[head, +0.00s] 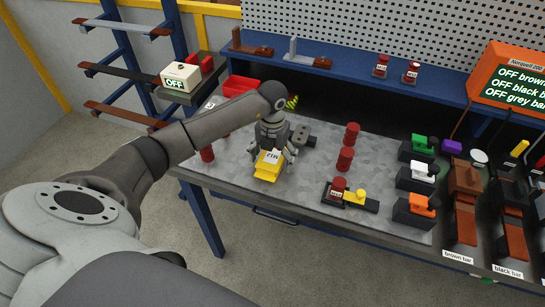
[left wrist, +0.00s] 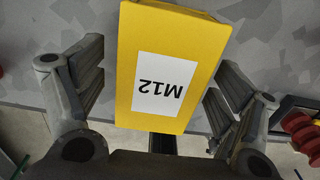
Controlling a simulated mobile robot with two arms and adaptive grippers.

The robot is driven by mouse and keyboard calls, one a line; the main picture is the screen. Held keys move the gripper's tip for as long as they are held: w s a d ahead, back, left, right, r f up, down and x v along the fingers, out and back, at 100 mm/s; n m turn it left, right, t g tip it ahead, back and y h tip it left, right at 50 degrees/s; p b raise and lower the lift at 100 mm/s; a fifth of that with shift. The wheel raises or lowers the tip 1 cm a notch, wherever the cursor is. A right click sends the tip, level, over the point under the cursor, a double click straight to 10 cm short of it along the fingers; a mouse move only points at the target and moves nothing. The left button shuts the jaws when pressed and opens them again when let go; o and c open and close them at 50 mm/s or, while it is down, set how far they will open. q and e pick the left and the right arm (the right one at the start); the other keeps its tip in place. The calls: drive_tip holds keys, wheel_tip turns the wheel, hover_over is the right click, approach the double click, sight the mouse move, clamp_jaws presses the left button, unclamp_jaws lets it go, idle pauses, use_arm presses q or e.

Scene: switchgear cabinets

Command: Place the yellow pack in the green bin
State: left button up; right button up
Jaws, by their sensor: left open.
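The yellow pack (head: 267,167) lies on the grey worktop near its front edge, with a white label on top. In the left wrist view the pack (left wrist: 195,45) fills the middle and its label reads M12. My left gripper (head: 274,157) is over the pack and points down. Its fingers are open, one on each side of the pack, with gaps visible in the wrist view. My right gripper is not in view.
A red bin (head: 238,86) stands behind my left arm. Dark red cylinders (head: 345,158) stand right of the pack, with a block with a yellow handle (head: 355,197) nearby. Colour-handled switches (head: 415,210) line the right side. A blue shelf (head: 345,76) overhangs the back.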

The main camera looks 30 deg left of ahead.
use_arm(q)
drive_tip(key=shift+f, duration=0.15)
drive_tip(key=shift+c, duration=0.3)
drive_tip(key=c, duration=1.4)
